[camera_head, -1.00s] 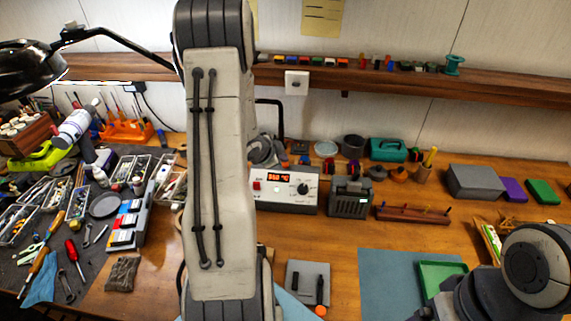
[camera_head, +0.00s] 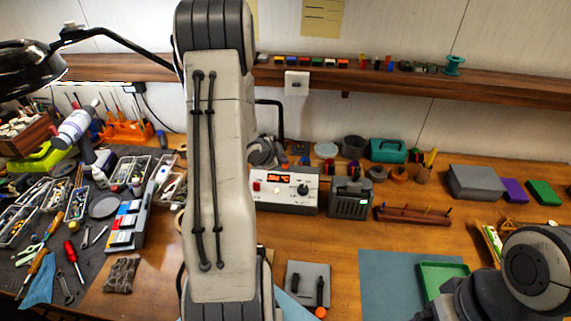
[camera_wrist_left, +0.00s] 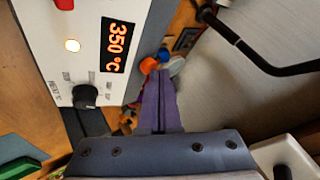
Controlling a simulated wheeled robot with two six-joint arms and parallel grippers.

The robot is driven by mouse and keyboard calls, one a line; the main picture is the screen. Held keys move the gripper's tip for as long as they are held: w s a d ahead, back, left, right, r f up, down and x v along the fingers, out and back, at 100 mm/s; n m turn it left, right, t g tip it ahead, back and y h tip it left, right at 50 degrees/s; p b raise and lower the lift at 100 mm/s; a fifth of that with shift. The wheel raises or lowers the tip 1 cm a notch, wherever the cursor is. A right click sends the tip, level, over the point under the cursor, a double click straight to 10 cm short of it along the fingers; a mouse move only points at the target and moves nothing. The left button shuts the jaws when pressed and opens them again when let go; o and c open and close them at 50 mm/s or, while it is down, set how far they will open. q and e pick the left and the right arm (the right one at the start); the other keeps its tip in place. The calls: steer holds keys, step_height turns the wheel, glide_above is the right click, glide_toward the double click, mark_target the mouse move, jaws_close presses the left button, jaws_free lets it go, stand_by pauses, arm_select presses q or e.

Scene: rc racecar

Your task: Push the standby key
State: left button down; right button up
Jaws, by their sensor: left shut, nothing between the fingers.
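The white control station (camera_head: 305,197) stands on the bench right of my left arm link. Its lit display (camera_wrist_left: 116,45) reads 350 °C in the left wrist view. A round lit key (camera_wrist_left: 72,45) sits beside the display, with a black knob (camera_wrist_left: 85,96) below it and a red switch (camera_wrist_left: 62,4) at the top edge. My left gripper (camera_wrist_left: 160,78) has its purple fingers shut and empty, apart from the key and right of the panel in that picture. In the head view my arm link hides these fingers. My right gripper is not in view.
A black bent rod (camera_wrist_left: 262,58) and the pale wall are close by in the wrist view. A dark grey box (camera_head: 350,198) stands right of the station. Crowded tool trays fill the left bench. A wooden shelf (camera_head: 500,86) runs along the wall.

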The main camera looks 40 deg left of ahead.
arm_select(q)
steer(key=shift+r+p, duration=0.55)
steer(key=shift+r, duration=0.2)
step_height(320, 180, up, 6)
steer(key=p, duration=0.5)
